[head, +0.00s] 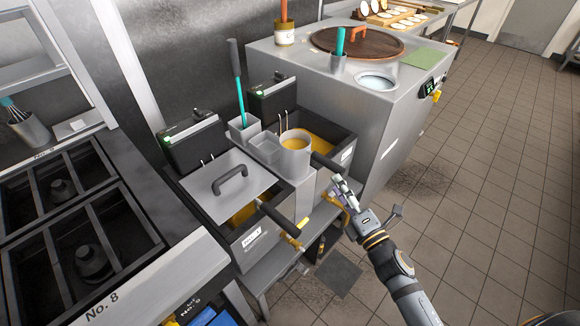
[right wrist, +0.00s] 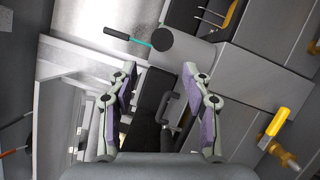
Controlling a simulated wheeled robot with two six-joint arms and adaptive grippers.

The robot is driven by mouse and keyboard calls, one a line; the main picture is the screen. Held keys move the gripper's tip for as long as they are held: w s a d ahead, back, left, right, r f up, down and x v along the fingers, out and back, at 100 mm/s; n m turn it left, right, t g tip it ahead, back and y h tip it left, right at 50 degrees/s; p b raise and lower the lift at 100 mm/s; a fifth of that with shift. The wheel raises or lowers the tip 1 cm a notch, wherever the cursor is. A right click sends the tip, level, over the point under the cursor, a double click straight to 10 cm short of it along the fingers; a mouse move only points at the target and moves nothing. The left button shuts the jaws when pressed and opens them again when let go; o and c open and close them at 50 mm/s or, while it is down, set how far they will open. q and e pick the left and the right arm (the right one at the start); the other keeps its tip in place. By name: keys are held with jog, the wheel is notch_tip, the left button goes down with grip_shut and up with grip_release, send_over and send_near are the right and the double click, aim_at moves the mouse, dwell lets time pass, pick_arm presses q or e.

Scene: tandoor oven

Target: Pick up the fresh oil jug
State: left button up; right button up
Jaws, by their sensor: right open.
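A pale steel cylindrical vessel (head: 296,158) with a black handle stands between the two fryers in the head view. It looks like the jug, though no label reads on it. Its black handle (head: 328,167) points toward my right gripper (head: 342,187). My right gripper is open and empty, just in front of the handle and apart from it. In the right wrist view the two fingers of the right gripper (right wrist: 160,70) stand wide apart. A round black handle end (right wrist: 163,39) shows beyond and above them. My left gripper is not in view.
The near fryer has a lid (head: 215,175) with a black handle, and yellow valves (head: 290,241) at its front. A tandoor (head: 400,100) stands behind to the right. A burner range (head: 85,240) is at the left. The tiled floor (head: 490,180) at the right is clear.

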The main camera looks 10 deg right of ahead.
aim_at(319, 161)
jog(key=w+p, duration=0.1)
jog(key=w+r+p, duration=0.1)
jog(key=w+p, duration=0.1)
jog(key=shift+a+r, duration=0.15)
jog(key=shift+a, duration=0.25)
jog(key=shift+w+a+f+p, duration=0.1)
jog(key=shift+w+a+p, duration=0.1)
jog(key=shift+w, duration=0.3)
jog(key=shift+w+a+f+p, duration=0.1)
jog(key=shift+w+a+p, duration=0.05)
jog(key=shift+w, duration=0.3)
jog(key=shift+w+f, duration=0.15)
jog(key=x, duration=0.2)
jog(key=p+x, duration=0.1)
jog(key=x, duration=0.2)
jog(key=shift+a+f+p, duration=0.1)
jog(key=shift+a+p, duration=0.15)
jog(key=shift+p, duration=0.05)
jog(key=shift+c, duration=1.3)
grip_shut()
